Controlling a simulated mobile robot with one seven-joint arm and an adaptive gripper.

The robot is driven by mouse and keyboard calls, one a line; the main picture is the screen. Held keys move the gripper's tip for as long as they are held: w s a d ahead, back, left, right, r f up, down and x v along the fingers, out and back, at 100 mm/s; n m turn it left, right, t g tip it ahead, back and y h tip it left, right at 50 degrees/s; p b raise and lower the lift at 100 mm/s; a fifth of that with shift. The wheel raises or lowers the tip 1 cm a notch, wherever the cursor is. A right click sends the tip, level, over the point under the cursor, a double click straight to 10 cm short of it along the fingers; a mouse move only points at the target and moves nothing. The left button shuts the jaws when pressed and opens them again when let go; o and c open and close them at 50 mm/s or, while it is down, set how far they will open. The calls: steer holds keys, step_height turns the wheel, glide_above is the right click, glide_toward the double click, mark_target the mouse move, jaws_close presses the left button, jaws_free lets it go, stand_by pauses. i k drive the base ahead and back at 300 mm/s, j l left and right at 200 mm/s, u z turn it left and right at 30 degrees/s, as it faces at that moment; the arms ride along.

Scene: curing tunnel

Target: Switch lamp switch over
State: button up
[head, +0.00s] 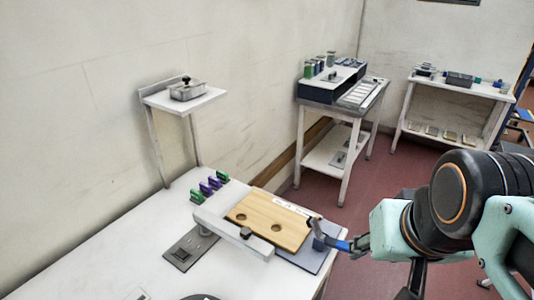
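A flat grey plate with a small dark square part (180,254) lies on the white table at the left of the board; it may be the lamp switch, but its position is too small to read. My gripper (354,244) is at the right edge of the table, to the right of the board and well apart from the plate. A blue bar with a dark end (334,243) runs from the fingertips toward the board's right edge. It looks like a tool in the fingers, but the finger gap is too small to see.
Green and purple clips (208,187) stand behind. A wall shelf (207,99) holds a grey box (188,91) with a black knob. Two equipment stands are at the back.

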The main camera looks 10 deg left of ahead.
mark_target(180, 253)
steer(key=u, duration=1.55)
steer(key=k+l+u, duration=0.1)
steer(key=k, duration=0.35)
steer(key=l, duration=0.1)
